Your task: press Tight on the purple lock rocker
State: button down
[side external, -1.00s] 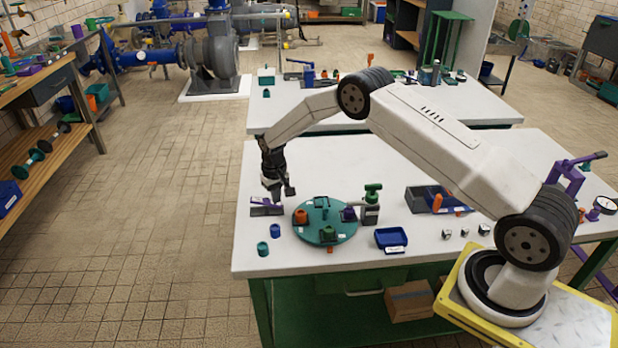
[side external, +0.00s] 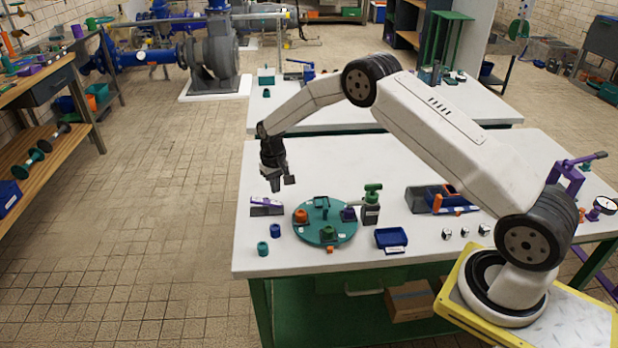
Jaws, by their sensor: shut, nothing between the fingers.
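The purple lock rocker (side external: 266,203) appears to be the small grey block with a purple top and a pale label, at the left edge of the white table. Its lettering and which side is pressed are too small to tell. My gripper (side external: 283,186) is shut and empty. It hangs pointing down, above and slightly right of the rocker in the picture, and appears apart from it.
A teal round tray (side external: 325,236) with several small parts stands right of the rocker. A green-topped bottle (side external: 371,204) and a blue tray (side external: 391,238) stand further right. Two small cylinders, blue (side external: 275,230) and teal (side external: 262,248), stand in front. The table (side external: 310,165) behind is clear.

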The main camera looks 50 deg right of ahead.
aim_at(278, 205)
notch_tip(278, 205, up, 5)
jog(key=shift+f, duration=0.1)
dwell(0.6)
jog(key=s+a+r+n+t, duration=0.1)
jog(key=s+a+r, duration=0.1)
jog(key=s, duration=0.7)
jog(key=s+a+r+n, duration=0.1)
jog(key=s+a+r, duration=0.2)
jog(key=s, duration=0.7)
jog(key=s+a+r+n+t, duration=0.1)
jog(key=s+a+r, duration=0.1)
jog(key=s, duration=0.8)
jog(key=shift+a+r+t, duration=0.25)
jog(key=shift+r+t, duration=0.05)
jog(key=shift+r, duration=0.6)
